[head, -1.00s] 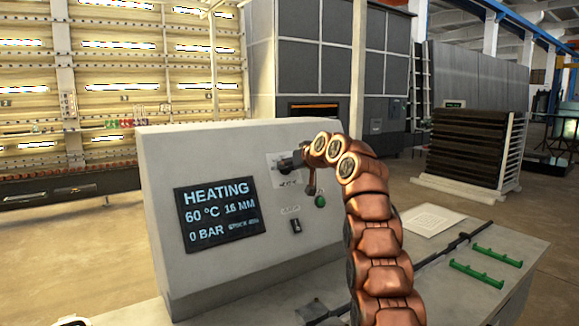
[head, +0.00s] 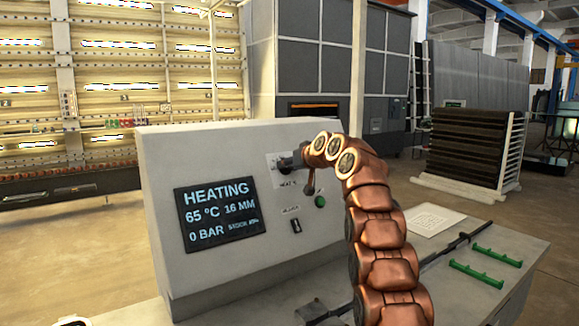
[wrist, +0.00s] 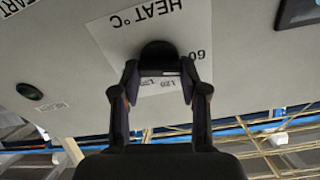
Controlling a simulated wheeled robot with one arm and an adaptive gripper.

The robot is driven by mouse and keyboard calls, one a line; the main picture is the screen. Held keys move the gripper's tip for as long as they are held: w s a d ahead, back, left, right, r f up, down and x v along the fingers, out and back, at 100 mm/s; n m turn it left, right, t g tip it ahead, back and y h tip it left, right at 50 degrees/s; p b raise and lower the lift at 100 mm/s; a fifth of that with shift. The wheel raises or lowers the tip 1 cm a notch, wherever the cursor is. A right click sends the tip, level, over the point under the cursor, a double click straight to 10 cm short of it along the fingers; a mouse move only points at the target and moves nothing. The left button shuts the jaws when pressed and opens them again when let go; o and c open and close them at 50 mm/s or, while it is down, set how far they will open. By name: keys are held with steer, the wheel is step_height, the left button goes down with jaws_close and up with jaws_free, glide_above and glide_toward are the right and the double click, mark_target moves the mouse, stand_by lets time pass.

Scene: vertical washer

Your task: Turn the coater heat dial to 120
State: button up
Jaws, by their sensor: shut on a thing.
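The heat dial (wrist: 159,53) is a dark knob on a white scale plate (wrist: 112,38) marked HEAT °C. In the head view my gripper (head: 290,163) is at the console's front panel, and my arm partly hides the dial area. The display (head: 220,213) reads HEATING, 65 °C, 16 MM, 0 BAR. The dial's pointer setting is not clear.
A green button (head: 320,201) and a small black switch (head: 296,226) sit below the dial on the grey console (head: 210,155). A black rod (head: 452,247) and green brackets (head: 497,255) lie on the bench to the right.

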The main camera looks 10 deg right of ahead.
steer(key=shift+m+p, duration=0.45)
steer(key=shift+m, duration=0.65)
stand_by(0.3)
steer(key=m+p, duration=0.2)
steer(key=shift+r+m, duration=0.25)
steer(key=shift+m, duration=0.15)
steer(key=m+p, duration=0.3)
steer(key=p, duration=0.1)
steer(key=shift+m+h, duration=0.3)
steer(key=shift+m, duration=0.1)
steer(key=m+p, duration=0.3)
steer(key=shift+d+f+m, duration=0.1)
steer(key=shift+d+m, duration=0.05)
steer(key=shift+m, duration=0.15)
steer(key=shift+f+m+p, duration=0.2)
steer(key=shift+m+p, duration=0.25)
steer(key=shift+m, duration=0.35)
steer(key=shift+f+m+p, duration=0.15)
steer(key=shift+m+p, duration=0.25)
steer(key=shift+m, duration=0.4)
